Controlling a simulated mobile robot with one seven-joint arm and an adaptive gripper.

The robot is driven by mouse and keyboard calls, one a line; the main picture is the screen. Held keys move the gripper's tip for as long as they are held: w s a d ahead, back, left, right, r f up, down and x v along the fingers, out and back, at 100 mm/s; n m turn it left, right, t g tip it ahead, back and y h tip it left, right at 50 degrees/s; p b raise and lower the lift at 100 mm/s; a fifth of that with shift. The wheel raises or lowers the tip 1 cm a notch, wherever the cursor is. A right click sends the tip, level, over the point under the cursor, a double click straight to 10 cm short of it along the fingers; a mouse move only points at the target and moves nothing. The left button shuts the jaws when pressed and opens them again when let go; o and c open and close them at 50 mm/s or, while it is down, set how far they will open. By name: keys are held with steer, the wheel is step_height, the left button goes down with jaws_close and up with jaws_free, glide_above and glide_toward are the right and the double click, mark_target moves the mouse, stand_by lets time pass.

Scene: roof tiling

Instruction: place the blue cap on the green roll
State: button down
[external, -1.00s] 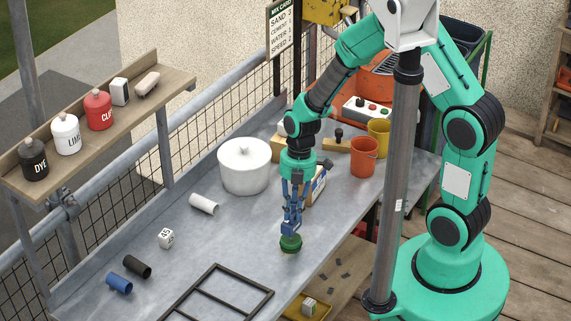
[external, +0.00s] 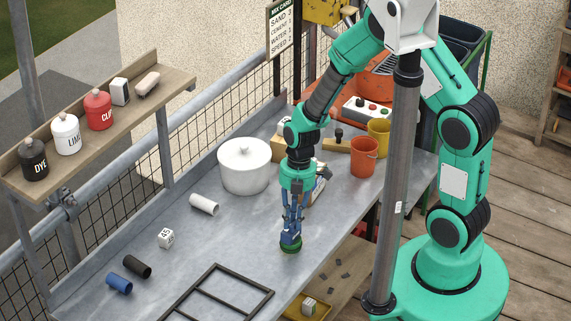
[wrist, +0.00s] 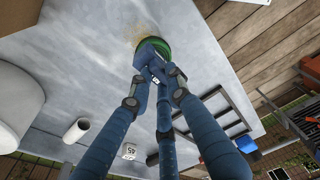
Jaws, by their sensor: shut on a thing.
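The green roll (external: 290,247) stands at the front edge area of the grey table, below my gripper. My gripper (external: 291,232) points straight down, its blue fingers closed together on the blue cap (external: 289,239). The cap is at the top of the roll and hides most of its upper face. In the wrist view the cap (wrist: 152,48) overlaps the green roll (wrist: 165,52), of which a green rim shows around it. I cannot tell whether the cap is fully seated. The fingertips (wrist: 158,72) are still around the cap.
A white lidded pot (external: 244,167), a white roll (external: 203,204), a white numbered cube (external: 166,238), a black roll (external: 137,266) and a blue roll (external: 118,283) lie to the left. A dark frame (external: 222,295) lies in front. Orange and yellow buckets (external: 364,155) stand behind right.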

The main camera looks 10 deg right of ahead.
steer(key=shift+f, duration=0.2)
steer(key=c, duration=1.6)
jaws_free()
steer(key=shift+c, duration=0.2)
steer(key=shift+r, duration=0.2)
step_height(320, 180, up, 12)
steer(key=w+d+p, duration=0.1)
steer(key=shift+w, duration=0.15)
steer(key=shift+d, duration=0.1)
